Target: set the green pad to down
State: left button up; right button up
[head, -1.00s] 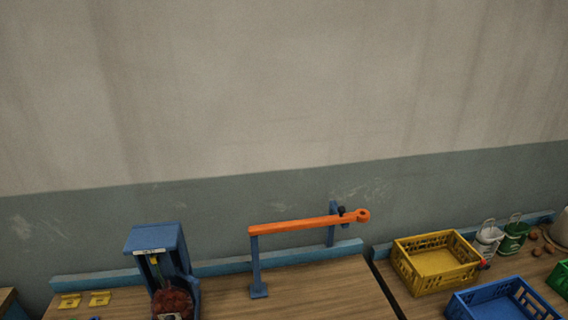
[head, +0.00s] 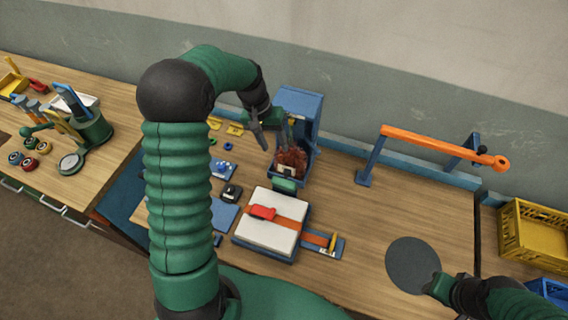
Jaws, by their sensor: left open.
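A small green block (head: 285,185), which looks like the green pad, sits low at the front of the blue stand (head: 300,104). Whether it is up or down is too small to tell. A reddish-brown filled sack (head: 291,161) is inside the stand, just above the block. My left gripper (head: 272,133) is open and points down in front of the stand, above and apart from the green block. My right gripper (head: 438,287) is at the lower right, beside a dark round disc (head: 412,265); its fingers are not clear.
A white-topped box (head: 268,226) with a red piece (head: 262,212) stands in front of the stand. An orange bar (head: 440,144) on blue posts is at the back right. A yellow crate (head: 535,233) is at the right edge.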

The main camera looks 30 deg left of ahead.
pick_arm(q)
jog(key=p, duration=0.2)
send_over(287, 169)
jog(key=s, duration=0.1)
jog(key=f, duration=0.6)
jog(key=shift+a+f, duration=0.2)
jog(key=shift+f, duration=0.15)
jog(key=x, duration=0.3)
jog(key=a+p+x, duration=0.1)
jog(key=x, duration=0.1)
jog(key=shift+w+f, duration=0.3)
jog(key=shift+a+f, duration=0.15)
jog(key=shift+f, duration=0.2)
jog(key=shift+s+a+f, duration=0.15)
jog(key=shift+s+a, duration=0.05)
jog(key=shift+d, duration=0.35)
jog(key=shift+c, duration=0.6)
jog(key=shift+w+d, duration=0.15)
jog(key=shift+d, duration=0.15)
jog(key=c, duration=0.5)
jog(key=shift+c, duration=1.1)
jog(key=shift+a, duration=0.1)
grip_shut()
jog(key=shift+a, duration=0.25)
jog(key=shift+d, duration=0.15)
pick_arm(e)
jog(key=r, duration=0.2)
jog(key=d+r, duration=0.1)
jog(key=shift+w+d, duration=0.1)
jog(key=shift+w, duration=0.15)
